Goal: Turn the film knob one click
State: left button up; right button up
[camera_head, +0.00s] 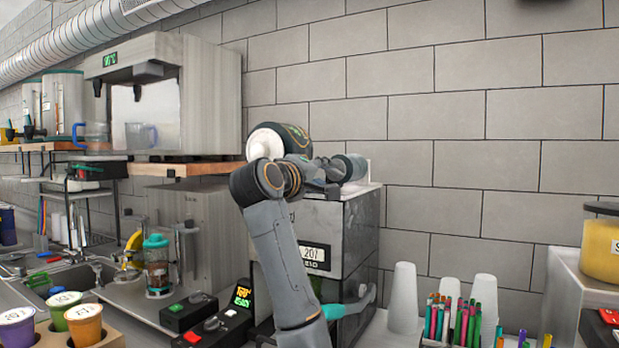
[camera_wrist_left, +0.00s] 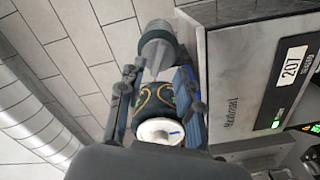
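The cup sealer (camera_head: 345,235) stands against the wall, a metal box with a 207 label. On its top lies a dark patterned film roll (camera_head: 293,137) with a white end; it also shows in the left wrist view (camera_wrist_left: 155,102). A grey round film knob (camera_head: 351,167) sits at the right of the sealer top, and in the left wrist view (camera_wrist_left: 158,47) it shows beyond the roll. My left gripper (camera_wrist_left: 157,80) has its fingers apart, one on each side, pointing at the knob. Contact with the knob cannot be told. My right gripper is not in view.
A teal-ended handle (camera_head: 350,305) sticks out at the sealer's front. White cup stacks (camera_head: 403,298) and a holder of coloured pens (camera_head: 452,322) stand right of it. Filled cups (camera_head: 85,323) and a control box with a lit display (camera_head: 240,300) stand to the left.

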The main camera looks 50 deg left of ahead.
pick_arm(q)
jog(key=v, duration=0.7)
jog(key=shift+w, duration=0.1)
dwell(0.4)
